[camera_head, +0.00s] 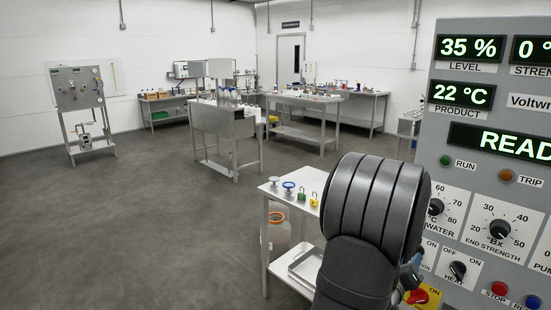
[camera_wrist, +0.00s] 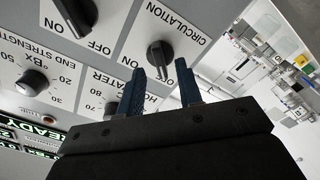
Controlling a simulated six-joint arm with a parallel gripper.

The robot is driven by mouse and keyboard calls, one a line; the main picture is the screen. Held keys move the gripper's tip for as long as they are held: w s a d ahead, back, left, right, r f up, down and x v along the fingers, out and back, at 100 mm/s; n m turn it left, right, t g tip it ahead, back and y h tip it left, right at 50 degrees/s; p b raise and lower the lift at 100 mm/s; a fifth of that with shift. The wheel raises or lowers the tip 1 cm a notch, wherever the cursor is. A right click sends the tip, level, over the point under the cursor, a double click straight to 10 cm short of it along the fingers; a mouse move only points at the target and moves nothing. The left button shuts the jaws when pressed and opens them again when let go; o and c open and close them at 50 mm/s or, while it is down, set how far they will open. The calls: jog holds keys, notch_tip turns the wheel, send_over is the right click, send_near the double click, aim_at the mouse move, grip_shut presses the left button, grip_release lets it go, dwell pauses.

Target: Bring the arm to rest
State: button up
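My gripper (camera_wrist: 160,72) shows in the wrist view as two dark blue fingers standing apart, with nothing held between them. The black circulation knob (camera_wrist: 160,54) on the grey control panel (camera_wrist: 120,25) lies just beyond the fingertips, in line with the gap. I cannot tell whether the fingers touch it. In the head view my arm's dark rounded link covers the lower middle, and the gripper is largely hidden behind it, close to the panel (camera_head: 440,130).
The panel carries several knobs, a red switch (camera_head: 417,297) on yellow and lit displays reading 35 %, 22 °C and READY. A small table (camera_head: 270,188) with padlocks stands left of my arm. Benches stand farther back. The floor (camera_head: 130,220) at left is clear.

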jog(key=v, duration=1.5)
jog(key=w+d+m, duration=0.8)
jog(key=w+d, duration=0.4)
jog(key=shift+w+d+m, duration=0.2)
jog(key=shift+w+m, duration=0.1)
jog(key=shift+m, duration=0.1)
